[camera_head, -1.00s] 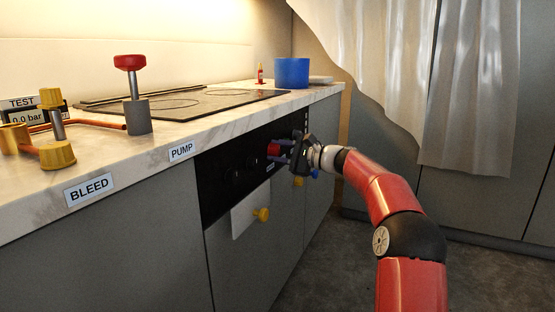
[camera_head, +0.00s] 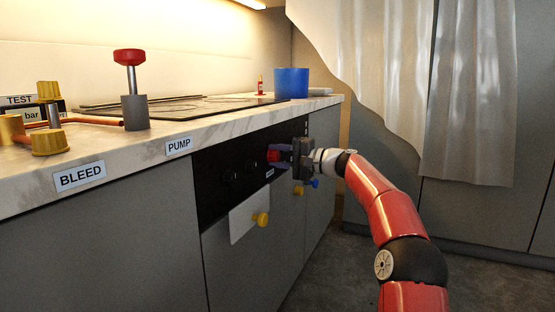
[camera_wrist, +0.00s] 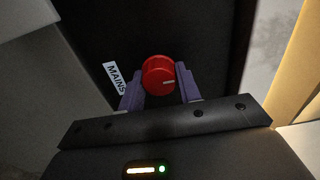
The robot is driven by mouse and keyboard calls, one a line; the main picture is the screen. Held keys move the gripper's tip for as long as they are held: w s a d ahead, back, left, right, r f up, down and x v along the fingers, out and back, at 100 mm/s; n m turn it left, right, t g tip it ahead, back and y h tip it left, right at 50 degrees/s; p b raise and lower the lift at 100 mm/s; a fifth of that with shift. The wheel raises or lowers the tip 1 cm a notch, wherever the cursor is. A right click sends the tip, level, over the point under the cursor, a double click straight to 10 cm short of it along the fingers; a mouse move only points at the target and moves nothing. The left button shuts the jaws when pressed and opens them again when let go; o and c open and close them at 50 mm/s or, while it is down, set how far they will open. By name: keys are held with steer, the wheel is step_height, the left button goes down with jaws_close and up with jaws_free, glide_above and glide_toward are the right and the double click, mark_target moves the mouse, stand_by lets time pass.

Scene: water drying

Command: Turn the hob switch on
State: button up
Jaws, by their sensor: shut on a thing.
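A round red knob (camera_head: 274,155) sits on the black front panel (camera_head: 225,189) below the worktop. In the wrist view my gripper (camera_wrist: 160,88) is shut on the knob. The hob (camera_head: 190,106) lies on the worktop above, dark, with no glow visible.
A blue pot (camera_head: 291,82) and a small red bottle (camera_head: 260,86) stand at the worktop's far end. Dark round knobs (camera_head: 228,176) sit left on the panel.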

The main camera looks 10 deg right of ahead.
steer(key=shift+f, duration=0.1)
stand_by(0.3)
steer(key=o, duration=1)
steer(key=shift+c, duration=0.2)
steer(key=v, duration=0.7)
steer(key=shift+s+d, duration=0.25)
steer(key=shift+d, duration=0.05)
